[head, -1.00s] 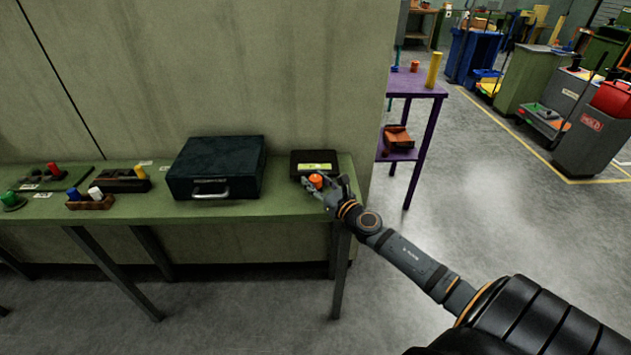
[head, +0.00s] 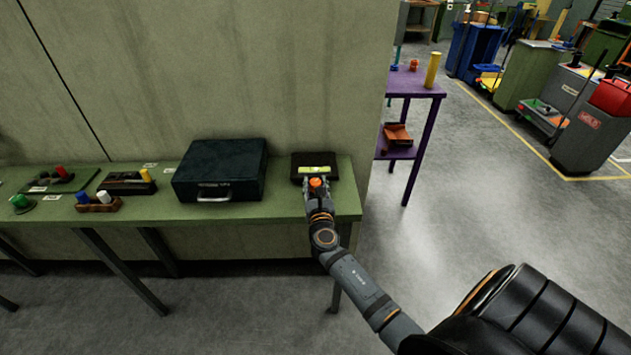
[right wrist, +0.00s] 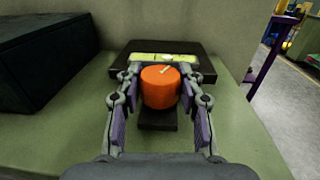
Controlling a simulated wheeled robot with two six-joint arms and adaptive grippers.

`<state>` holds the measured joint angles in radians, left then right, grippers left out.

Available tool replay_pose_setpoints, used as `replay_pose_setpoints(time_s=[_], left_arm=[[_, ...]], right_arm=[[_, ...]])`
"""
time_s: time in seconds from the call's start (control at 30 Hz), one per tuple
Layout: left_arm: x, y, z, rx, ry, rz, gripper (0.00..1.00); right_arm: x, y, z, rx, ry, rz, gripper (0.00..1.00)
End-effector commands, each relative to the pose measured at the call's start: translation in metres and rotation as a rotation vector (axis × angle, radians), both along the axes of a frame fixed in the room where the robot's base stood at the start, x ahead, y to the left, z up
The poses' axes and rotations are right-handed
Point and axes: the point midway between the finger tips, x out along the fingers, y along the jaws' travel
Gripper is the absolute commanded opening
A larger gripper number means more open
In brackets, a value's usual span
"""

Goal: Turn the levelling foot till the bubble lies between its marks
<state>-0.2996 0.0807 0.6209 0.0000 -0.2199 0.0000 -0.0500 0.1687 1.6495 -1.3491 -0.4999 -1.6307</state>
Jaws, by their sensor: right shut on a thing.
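The levelling foot is an orange knob (right wrist: 160,87) with a pale mark on its top, at the front of a black level block (right wrist: 122,66) on the green bench. It also shows in the head view (head: 317,183). A yellow-green vial (right wrist: 150,58) lies across the block, with a pale bubble (right wrist: 168,57) a little right of the vial's middle. I cannot make out its marks. My right gripper (right wrist: 160,95) is shut on the orange knob, one finger on each side. My left gripper is not in view.
A dark case (head: 220,170) stands on the green bench (head: 285,205) just left of the block. Further left are small coloured pegs in holders (head: 98,207). A wall rises behind the bench. A purple table (head: 415,90) stands beyond the bench's right end.

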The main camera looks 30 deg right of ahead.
Motion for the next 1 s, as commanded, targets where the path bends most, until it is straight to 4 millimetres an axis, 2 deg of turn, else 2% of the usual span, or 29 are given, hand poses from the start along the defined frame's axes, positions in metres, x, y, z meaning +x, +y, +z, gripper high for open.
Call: replay_pose_setpoints(time_s=[0.6,1.0], left_arm=[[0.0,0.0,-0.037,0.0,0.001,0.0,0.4],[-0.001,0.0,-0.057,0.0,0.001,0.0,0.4]], right_arm=[[0.002,0.001,-0.004,0.001,-0.002,-0.564,0.06],[0.001,0.0,-0.002,-0.001,-0.001,-0.791,0.06]])
